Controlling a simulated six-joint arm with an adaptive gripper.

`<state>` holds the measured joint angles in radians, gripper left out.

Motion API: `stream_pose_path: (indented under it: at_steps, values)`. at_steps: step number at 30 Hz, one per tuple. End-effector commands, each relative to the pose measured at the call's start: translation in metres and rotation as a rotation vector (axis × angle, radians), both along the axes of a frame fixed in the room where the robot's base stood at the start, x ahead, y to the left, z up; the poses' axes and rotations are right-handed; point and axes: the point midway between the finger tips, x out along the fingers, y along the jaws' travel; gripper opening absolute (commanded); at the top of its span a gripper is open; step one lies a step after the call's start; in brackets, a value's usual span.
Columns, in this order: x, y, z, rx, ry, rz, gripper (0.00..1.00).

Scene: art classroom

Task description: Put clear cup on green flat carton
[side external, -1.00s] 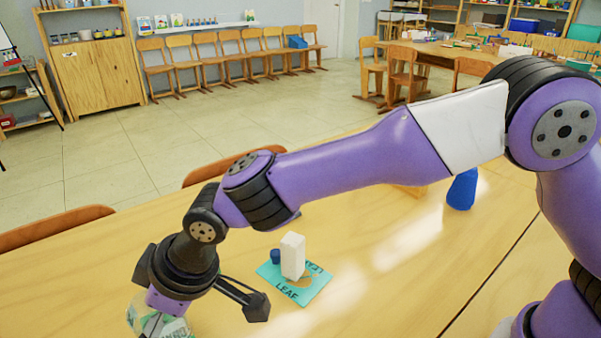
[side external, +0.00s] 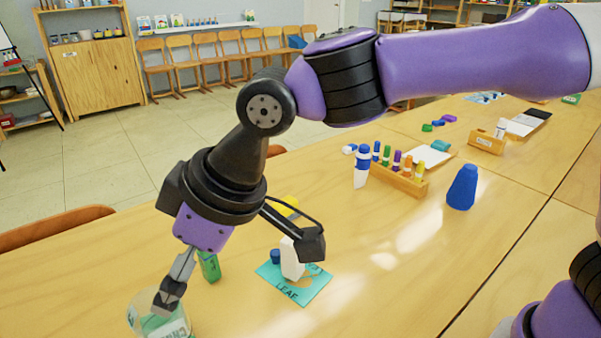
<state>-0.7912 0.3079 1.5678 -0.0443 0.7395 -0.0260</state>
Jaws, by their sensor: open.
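The clear cup (side external: 135,312) is a see-through rounded shape at the bottom left, cut by the lower picture edge. Green and white printed material (side external: 168,328) with lettering shows through or against it. It may be the green flat carton, but I cannot tell whether it lies under, behind or inside the cup. My gripper (side external: 240,272) is open with its fingers wide apart and nothing held between them. Its left fingertip overlaps the cup in the picture; contact is unclear. Its right fingertip is in front of the white block.
A teal LEAF card (side external: 305,292) bears a white block (side external: 291,262) and a blue cap (side external: 275,256). A green object (side external: 209,268) stands behind my left finger. A marker rack (side external: 400,180) and blue cone (side external: 462,188) stand farther back. The front centre table is clear.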

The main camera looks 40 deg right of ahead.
Motion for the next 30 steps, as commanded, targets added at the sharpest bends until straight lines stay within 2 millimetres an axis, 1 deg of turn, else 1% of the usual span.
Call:
stream_pose_path:
  at_steps: [2, 4, 5, 8, 9, 11, 12, 14, 15, 18, 21, 23, 25, 30]
  values:
    - [-0.001, -0.006, 0.007, 0.002, -0.001, -0.008, 1.0]
    - [0.002, -0.023, 0.013, 0.0, -0.001, -0.043, 1.0]
    - [0.004, -0.035, 0.017, 0.0, 0.0, -0.069, 1.0]
    - [0.007, -0.097, 0.03, -0.002, 0.001, -0.202, 1.0]
    - [0.004, -0.127, 0.034, -0.004, 0.003, -0.271, 1.0]
    - [-0.005, -0.173, 0.037, -0.006, 0.005, -0.38, 1.0]
    - [-0.015, -0.2, 0.036, -0.008, 0.008, -0.451, 1.0]
    - [-0.031, -0.236, 0.033, -0.009, 0.012, -0.552, 1.0]
    - [-0.044, -0.256, 0.029, -0.012, 0.016, -0.614, 1.0]
    - [-0.071, -0.291, 0.017, -0.013, 0.022, -0.74, 1.0]
    - [-0.089, -0.309, 0.007, -0.014, 0.029, -0.82, 1.0]
    - [-0.095, -0.314, 0.003, -0.015, 0.031, -0.845, 1.0]
    - [-0.098, -0.317, 0.001, -0.015, 0.033, -0.858, 1.0]
    - [-0.098, -0.317, 0.001, -0.016, 0.034, -0.858, 1.0]
